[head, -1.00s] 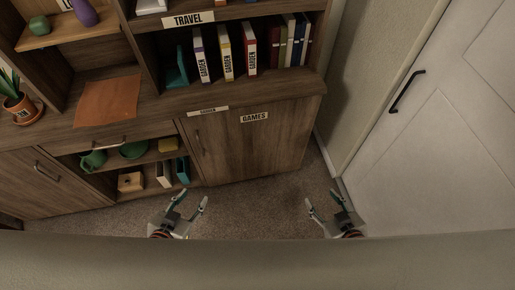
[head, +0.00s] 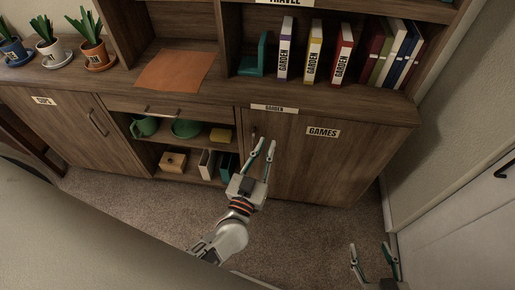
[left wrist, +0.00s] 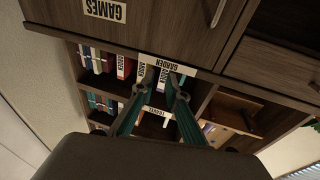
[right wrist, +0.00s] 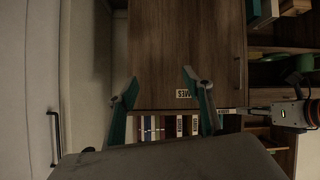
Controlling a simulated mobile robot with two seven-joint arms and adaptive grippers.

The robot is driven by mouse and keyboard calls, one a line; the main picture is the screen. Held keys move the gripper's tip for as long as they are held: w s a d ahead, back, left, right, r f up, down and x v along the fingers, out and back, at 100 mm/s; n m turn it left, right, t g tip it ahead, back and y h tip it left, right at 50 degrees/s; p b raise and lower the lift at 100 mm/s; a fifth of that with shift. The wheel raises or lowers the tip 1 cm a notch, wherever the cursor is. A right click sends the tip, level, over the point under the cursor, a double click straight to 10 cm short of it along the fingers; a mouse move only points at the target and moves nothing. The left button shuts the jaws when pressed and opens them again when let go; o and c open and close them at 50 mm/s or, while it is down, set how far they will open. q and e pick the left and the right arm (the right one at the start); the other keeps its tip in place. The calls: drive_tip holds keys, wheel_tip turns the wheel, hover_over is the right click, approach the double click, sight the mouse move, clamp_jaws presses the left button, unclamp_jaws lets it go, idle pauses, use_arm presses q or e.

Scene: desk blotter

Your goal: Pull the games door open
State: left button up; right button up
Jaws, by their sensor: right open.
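The games door (head: 310,170) is a brown wooden cabinet door with a GAMES label (head: 322,132); it looks shut. Its handle (head: 253,138) is at the door's upper left, partly behind my left fingers. The handle also shows in the left wrist view (left wrist: 217,12), and the door fills the middle of the right wrist view (right wrist: 180,45). My left gripper (head: 266,147) is open and empty, in front of the door near the handle. Its fingers (left wrist: 155,83) do not hold the handle. My right gripper (head: 370,246) is open and empty, low at the right, away from the door.
Open shelves (head: 190,146) with a green mug, a wooden box and books lie left of the door. Garden books (head: 313,52) and an orange mat (head: 177,70) are on the counter above. A white room door (head: 460,225) stands at the right. Carpet floor (head: 130,205) is clear.

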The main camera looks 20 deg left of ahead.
sight(253, 144)
use_arm(q)
drive_tip(key=w+a+f+n+g+y+b, duration=0.1)
drive_tip(key=a+f+n+g+y+b, duration=0.15)
drive_tip(key=f, duration=0.35)
drive_tip(key=w+a+f+n+g+y+b, duration=0.1)
drive_tip(key=a+f+n+y+b, duration=0.1)
drive_tip(key=f+y, duration=0.3)
drive_tip(key=x, duration=0.3)
drive_tip(key=f+b+x, duration=0.1)
drive_tip(key=x, duration=0.2)
drive_tip(key=shift+w+f, duration=0.15)
drive_tip(key=shift+f, duration=0.05)
drive_tip(key=shift+w+a, duration=0.25)
drive_tip(key=shift+w, duration=0.45)
drive_tip(key=shift+r, duration=0.1)
use_arm(e)
wheel_tip(253, 144, down, 7)
drive_tip(key=s+g, duration=0.1)
drive_tip(key=s, duration=0.1)
drive_tip(key=shift+s+a, duration=0.2)
drive_tip(key=shift+a, duration=0.05)
use_arm(q)
clamp_jaws()
